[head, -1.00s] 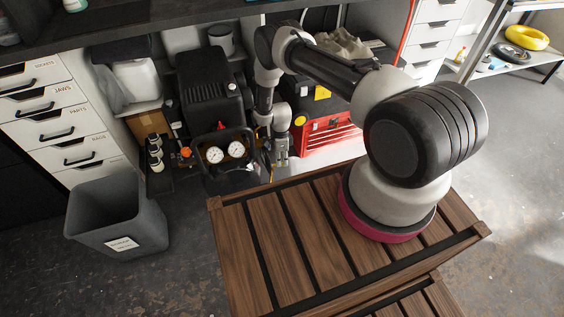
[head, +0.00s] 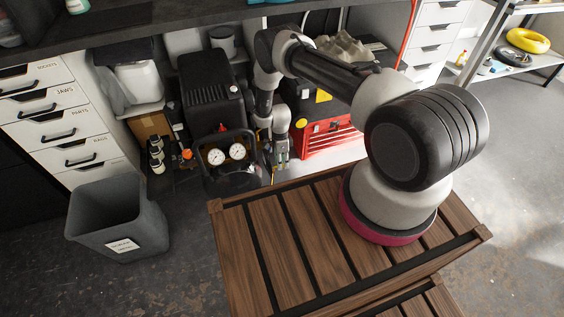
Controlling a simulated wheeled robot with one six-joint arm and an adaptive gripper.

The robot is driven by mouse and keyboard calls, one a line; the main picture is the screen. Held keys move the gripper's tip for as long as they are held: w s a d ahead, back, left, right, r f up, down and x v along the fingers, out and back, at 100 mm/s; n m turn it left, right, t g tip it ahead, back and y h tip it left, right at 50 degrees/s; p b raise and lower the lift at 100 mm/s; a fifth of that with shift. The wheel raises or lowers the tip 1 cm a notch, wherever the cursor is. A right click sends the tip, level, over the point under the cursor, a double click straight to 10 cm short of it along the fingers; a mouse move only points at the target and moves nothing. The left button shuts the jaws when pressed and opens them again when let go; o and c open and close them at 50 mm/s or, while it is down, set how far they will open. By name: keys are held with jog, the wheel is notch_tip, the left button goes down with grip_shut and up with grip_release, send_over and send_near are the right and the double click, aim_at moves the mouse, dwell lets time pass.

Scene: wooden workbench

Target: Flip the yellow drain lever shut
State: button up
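The air compressor (head: 205,100) stands on the floor under the bench, black, with two white round gauges on its front. A small yellow piece (head: 272,174), likely the drain lever, shows low at the compressor's right side, just left of and below my gripper. It is tiny here, and its angle is not clear. My gripper (head: 282,160) points down beside the compressor's right front, close to the yellow piece. I cannot tell whether they touch or how far apart the fingers are.
A red toolbox (head: 328,137) stands close on the gripper's right. A grey bin (head: 118,215) stands at the front left. White drawers (head: 55,130) line the left side.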

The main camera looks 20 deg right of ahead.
notch_tip(320, 180, up, 12)
jog(key=w, duration=0.2)
jog(key=shift+w+d, duration=0.15)
jog(key=shift+d, duration=0.05)
jog(key=shift+f, duration=0.1)
dwell(0.5)
